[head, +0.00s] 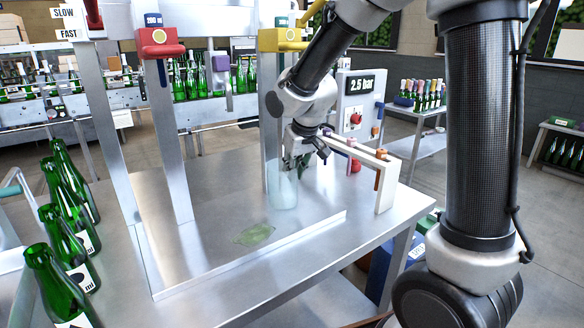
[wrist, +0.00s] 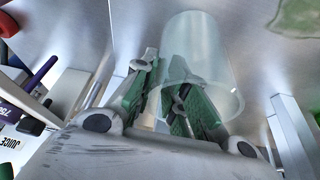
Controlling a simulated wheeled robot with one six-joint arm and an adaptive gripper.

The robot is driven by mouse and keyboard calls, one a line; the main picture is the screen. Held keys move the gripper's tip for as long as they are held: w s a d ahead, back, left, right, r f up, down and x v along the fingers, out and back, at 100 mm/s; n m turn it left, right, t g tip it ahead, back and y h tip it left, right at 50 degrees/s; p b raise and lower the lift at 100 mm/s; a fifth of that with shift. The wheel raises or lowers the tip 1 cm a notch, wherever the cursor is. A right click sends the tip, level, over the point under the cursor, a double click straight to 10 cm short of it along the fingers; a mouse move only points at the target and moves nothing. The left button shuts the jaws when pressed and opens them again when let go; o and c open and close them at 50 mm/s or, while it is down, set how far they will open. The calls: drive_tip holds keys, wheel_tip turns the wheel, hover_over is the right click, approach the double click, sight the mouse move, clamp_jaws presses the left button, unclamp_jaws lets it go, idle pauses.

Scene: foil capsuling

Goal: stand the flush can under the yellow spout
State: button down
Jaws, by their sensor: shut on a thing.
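The flush can (head: 284,188) is a clear, pale, see-through cylinder at the middle of the steel table, near the post below the yellow spout (head: 284,38). It also shows in the wrist view (wrist: 203,48). My gripper (head: 298,160) comes down from above right and is shut on the can near its upper part. In the wrist view my green-padded fingers (wrist: 168,100) meet the can's wall; one finger shows through it. I cannot tell whether the can's base touches the table. The yellow spout's outlet is partly hidden by my arm.
A red spout (head: 160,44) hangs on the left post. A green wet patch (head: 254,234) lies in front of the can. Green bottles (head: 68,235) line the left edge. A white rack (head: 385,185) stands right. The table's front middle is clear.

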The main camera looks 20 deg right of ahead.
drive_tip(key=c, duration=1.4)
unclamp_jaws()
drive_tip(key=shift+c, duration=0.2)
drive_tip(key=a+v, duration=0.1)
drive_tip(key=v, duration=1.1)
drive_tip(key=s+d+m, duration=0.1)
drive_tip(key=s+d, duration=0.6)
drive_tip(key=s, duration=0.4)
drive_tip(key=s+d+f+m, duration=0.1)
drive_tip(key=s+d, duration=0.6)
drive_tip(key=s, duration=0.5)
drive_tip(key=shift+d+m+h, duration=0.3)
drive_tip(key=shift+m+h, duration=0.1)
drive_tip(key=shift+s, duration=0.1)
